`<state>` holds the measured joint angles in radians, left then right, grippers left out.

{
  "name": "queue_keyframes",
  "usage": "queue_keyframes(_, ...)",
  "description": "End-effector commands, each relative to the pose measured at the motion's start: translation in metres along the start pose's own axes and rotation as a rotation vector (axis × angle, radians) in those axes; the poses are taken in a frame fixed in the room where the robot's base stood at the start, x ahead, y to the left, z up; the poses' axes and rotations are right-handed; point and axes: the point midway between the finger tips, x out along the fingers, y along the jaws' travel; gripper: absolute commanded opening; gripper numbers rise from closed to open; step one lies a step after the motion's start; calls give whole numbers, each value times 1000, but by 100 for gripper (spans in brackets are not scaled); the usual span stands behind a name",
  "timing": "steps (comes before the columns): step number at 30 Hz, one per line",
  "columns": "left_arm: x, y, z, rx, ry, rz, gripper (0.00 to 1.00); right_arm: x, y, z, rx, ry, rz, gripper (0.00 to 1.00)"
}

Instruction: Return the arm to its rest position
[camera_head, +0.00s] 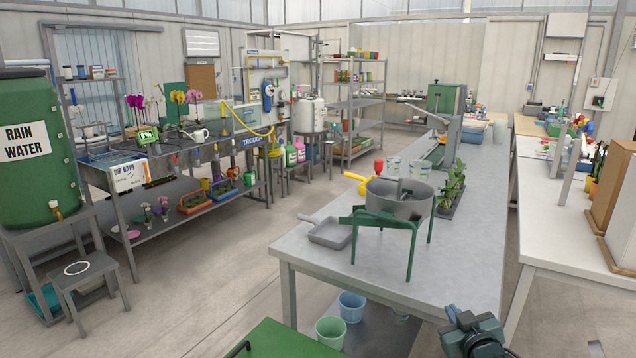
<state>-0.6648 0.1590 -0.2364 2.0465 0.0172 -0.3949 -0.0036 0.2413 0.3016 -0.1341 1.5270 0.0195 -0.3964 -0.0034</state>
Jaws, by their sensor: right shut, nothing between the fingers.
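My right gripper (453,314) shows at the bottom, right of centre, at the end of a dark grey-green arm part. It is shut and empty. It is in front of the near edge of the grey workbench (440,265), apart from the things on it. The rest of my right arm is mostly cut off by the lower picture edge. My left gripper is not in view.
On the workbench stand a grey round pan on a green stand (398,203), a grey scoop-like tray (330,234) and potted plants (450,190). Buckets (331,332) sit below. A white bench (560,230) is at right. Open floor (200,285) lies left.

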Motion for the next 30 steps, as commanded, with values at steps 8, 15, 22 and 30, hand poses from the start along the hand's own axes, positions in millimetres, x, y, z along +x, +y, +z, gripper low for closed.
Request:
queue_keyframes(8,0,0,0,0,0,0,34,-123,-123,110,78,-160,-195,0)
queue_keyframes(15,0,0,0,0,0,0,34,-238,-187,150,182,-285,-305,0)
queue_keyframes(22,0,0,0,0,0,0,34,-281,-204,155,229,-332,-335,0)
queue_keyframes(30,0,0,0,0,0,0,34,-281,-204,155,229,-332,-336,0)
